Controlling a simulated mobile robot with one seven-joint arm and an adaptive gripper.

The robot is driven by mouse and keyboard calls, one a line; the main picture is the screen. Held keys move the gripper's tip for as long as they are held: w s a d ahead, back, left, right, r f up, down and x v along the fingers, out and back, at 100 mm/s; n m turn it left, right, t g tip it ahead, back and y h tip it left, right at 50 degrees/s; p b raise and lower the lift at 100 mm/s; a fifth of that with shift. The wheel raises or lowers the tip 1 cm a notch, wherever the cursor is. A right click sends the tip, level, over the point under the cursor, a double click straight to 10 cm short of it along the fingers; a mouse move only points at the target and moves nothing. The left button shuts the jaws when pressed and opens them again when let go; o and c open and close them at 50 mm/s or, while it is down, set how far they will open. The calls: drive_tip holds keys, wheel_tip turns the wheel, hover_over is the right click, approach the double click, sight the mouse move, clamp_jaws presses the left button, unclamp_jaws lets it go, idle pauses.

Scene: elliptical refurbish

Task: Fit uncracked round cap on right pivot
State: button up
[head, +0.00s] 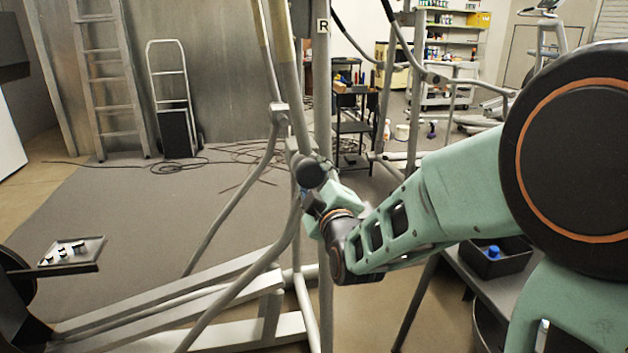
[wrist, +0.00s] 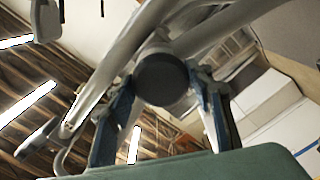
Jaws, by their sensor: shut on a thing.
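A dark round cap (wrist: 161,79) sits between the two fingertips of my gripper (wrist: 166,82) in the wrist view, its flat face toward the camera. My gripper is shut on it. Right behind the cap is a grey tube joint of the elliptical, the pivot (wrist: 157,42). I cannot tell whether the cap is seated on it or just in front of it. In the head view my gripper (head: 312,203) is at the joint below the upright marked R (head: 322,60). A dark round end (head: 310,173) shows there; the fingers are partly hidden by my wrist.
Grey elliptical rails (head: 165,300) cross the lower left, and a slanted arm tube (head: 232,200) runs beside the upright. A tray (head: 92,245) with small parts is at left. A black bin (head: 515,265) with a blue item is at right. Cables lie on the floor behind.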

drive_tip(key=shift+w, duration=0.15)
drive_tip(key=o, duration=1.6)
drive_tip(key=shift+o, duration=0.2)
drive_tip(key=v, duration=0.7)
drive_tip(key=shift+s, duration=0.25)
drive_tip(key=shift+w, duration=0.1)
